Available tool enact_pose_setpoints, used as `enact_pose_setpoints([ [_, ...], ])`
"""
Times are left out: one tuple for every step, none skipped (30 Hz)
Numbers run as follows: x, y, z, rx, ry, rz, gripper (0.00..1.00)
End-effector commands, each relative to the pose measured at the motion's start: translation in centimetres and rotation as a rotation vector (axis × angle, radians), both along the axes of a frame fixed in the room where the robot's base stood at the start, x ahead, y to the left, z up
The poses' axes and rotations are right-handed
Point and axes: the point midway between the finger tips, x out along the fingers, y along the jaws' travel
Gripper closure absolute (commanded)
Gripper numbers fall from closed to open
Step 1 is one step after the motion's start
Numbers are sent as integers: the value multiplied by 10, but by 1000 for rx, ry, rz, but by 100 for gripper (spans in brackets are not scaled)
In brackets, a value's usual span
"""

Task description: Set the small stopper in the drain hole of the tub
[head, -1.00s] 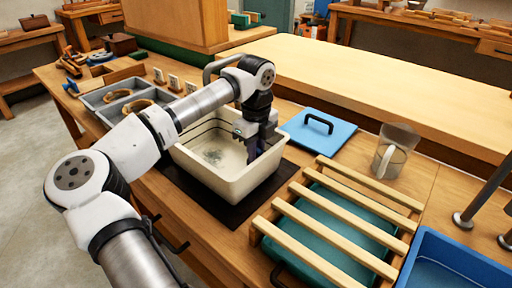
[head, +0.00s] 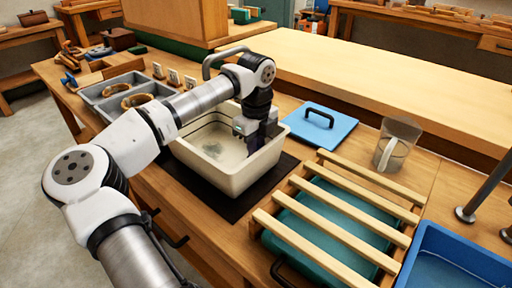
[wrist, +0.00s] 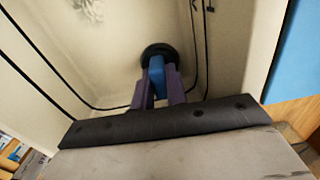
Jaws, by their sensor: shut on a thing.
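The tub (head: 228,180) is a cream rectangular basin on a dark mat, with dark lines along its inner walls. My gripper (wrist: 161,82) reaches down inside it, near its far right side in the head view. Its purple fingers are shut on the blue grip of the small stopper (wrist: 156,70). A black round shape shows at the far end of the blue grip, over the pale tub floor. I cannot tell whether it touches the floor. I cannot make out the drain hole, and my gripper hides the stopper in the head view.
A blue lid with a black handle (head: 320,125) lies behind the tub. A wooden slatted rack (head: 335,215) stands to the right, with a clear jug (head: 394,148) and a blue tray (head: 455,265) beyond. A grey two-part tray (head: 128,100) is on the left.

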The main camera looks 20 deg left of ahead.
Motion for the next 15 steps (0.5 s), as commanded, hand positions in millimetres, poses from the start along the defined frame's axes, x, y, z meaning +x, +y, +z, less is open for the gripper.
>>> enact_pose_setpoints([
  [0, 0, 0, 0, 0, 0, 100],
  [0, 0, 0, 0, 0, 0, 100],
  [0, 0, 0, 0, 0, 0, 100],
  [0, 0, 0, 0, -1, 0, 100],
  [0, 0, 0, 0, -1, 0, 100],
  [0, 0, 0, 0, -1, 0, 100],
  [0, 0, 0, 0, -1, 0, 100],
  [0, 0, -1, 0, -1, 0, 100],
  [0, 0, -1, 0, 0, 0, 100],
  [0, 0, -2, 0, 0, 0, 100],
  [0, 0, -3, 0, 0, 0, 100],
  [0, 0, -4, 0, 0, 0, 100],
  [0, 0, -4, 0, 0, 0, 100],
  [0, 0, -5, 0, 0, 0, 100],
  [0, 0, -5, 0, 0, 0, 84],
])
